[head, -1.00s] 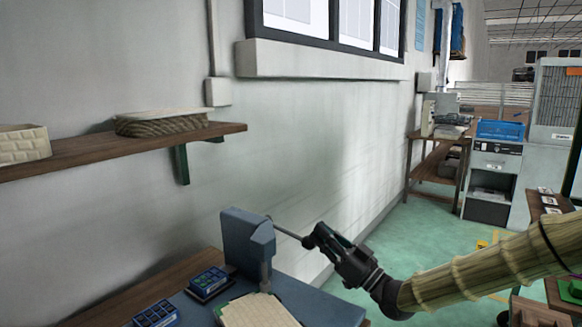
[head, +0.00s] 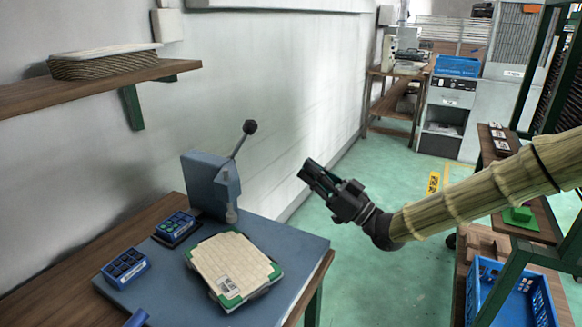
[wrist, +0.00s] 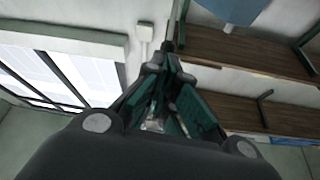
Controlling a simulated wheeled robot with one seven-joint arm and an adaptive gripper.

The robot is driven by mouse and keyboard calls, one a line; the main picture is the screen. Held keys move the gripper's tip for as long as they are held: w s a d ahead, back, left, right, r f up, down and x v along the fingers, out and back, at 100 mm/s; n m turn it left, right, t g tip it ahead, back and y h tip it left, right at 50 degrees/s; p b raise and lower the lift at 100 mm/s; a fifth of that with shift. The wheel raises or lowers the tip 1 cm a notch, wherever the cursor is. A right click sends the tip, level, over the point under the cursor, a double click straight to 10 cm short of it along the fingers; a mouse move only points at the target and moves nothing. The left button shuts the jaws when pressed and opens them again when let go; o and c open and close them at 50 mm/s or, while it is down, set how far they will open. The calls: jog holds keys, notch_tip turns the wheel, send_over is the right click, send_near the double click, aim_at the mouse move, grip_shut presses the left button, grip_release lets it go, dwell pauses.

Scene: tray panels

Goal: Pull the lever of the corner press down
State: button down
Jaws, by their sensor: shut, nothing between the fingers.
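The corner press (head: 212,185) is a blue-grey block on a blue-grey board, at the left in the head view. Its lever (head: 241,141) is a thin rod with a black ball knob (head: 250,127), slanting up and to the right from the press's top. My gripper (head: 309,172) is to the right of the lever, apart from it and lower than the knob. It is shut and empty.
A cream panel with green corners (head: 232,268) lies in front of the press, with small blue trays (head: 125,268) to its left. A wooden shelf (head: 90,90) is on the wall at the left. Green floor (head: 350,225) lies beyond the bench.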

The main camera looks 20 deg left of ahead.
jog(key=v, duration=0.3)
jog(key=shift+s+d+r, duration=0.1)
jog(key=shift+s, duration=0.05)
dwell(0.3)
